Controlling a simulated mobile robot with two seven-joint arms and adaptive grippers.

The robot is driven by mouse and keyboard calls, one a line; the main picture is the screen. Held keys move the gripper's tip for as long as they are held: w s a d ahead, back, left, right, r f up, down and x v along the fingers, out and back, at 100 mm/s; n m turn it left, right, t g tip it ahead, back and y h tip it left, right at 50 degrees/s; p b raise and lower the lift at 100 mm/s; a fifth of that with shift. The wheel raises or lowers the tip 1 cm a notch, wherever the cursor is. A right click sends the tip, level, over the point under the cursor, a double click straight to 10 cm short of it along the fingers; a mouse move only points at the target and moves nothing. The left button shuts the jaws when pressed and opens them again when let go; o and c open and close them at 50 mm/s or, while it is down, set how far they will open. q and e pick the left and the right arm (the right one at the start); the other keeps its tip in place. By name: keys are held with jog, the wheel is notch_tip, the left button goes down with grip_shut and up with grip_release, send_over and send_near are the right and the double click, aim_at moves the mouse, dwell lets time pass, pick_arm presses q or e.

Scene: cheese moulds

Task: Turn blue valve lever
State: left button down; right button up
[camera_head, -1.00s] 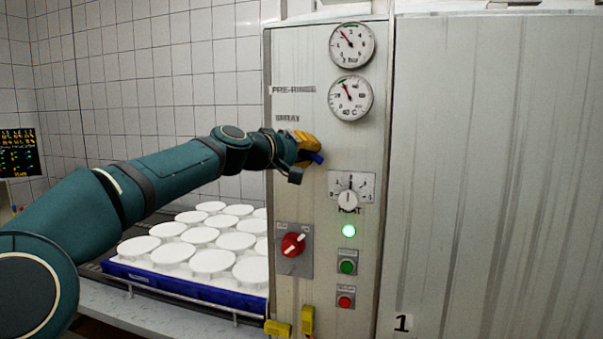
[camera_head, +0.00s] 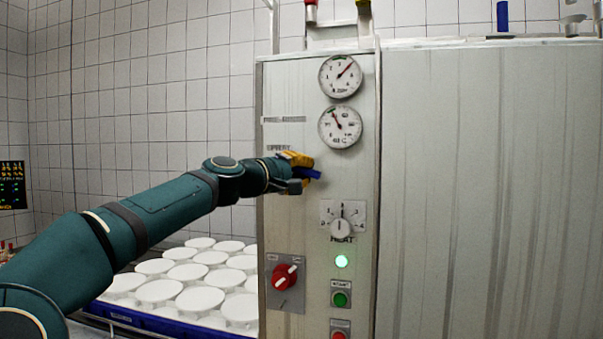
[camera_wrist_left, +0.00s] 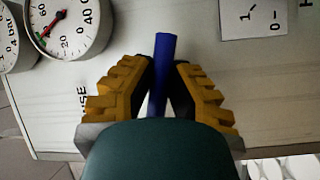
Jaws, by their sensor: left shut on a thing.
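The blue valve lever (camera_head: 314,174) sticks out of my left gripper (camera_head: 303,172) at the front of the control panel, below the faded labels. The gripper has yellow ribbed finger pads and is shut on the lever. In the left wrist view the lever (camera_wrist_left: 164,50) runs upward between the converging fingertips (camera_wrist_left: 164,72). The lever's pivot is hidden by the gripper. The top gauge's (camera_head: 340,76) red needle points up and right. The lower gauge (camera_head: 340,127) needle points up and left. My right gripper is not in view.
The panel (camera_head: 310,220) also carries a heat knob (camera_head: 341,228), a red rotary switch (camera_head: 285,277), a lit green lamp (camera_head: 341,261) and push buttons. A blue tray (camera_head: 180,327) of white round moulds stands at lower left. A large metal cabinet (camera_head: 480,180) fills the right.

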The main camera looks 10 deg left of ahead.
pick_arm(q)
jog(key=c, duration=0.9)
grip_release()
jog(key=shift+d, duration=0.1)
jog(key=v, duration=1.2)
jog(key=shift+f, duration=0.1)
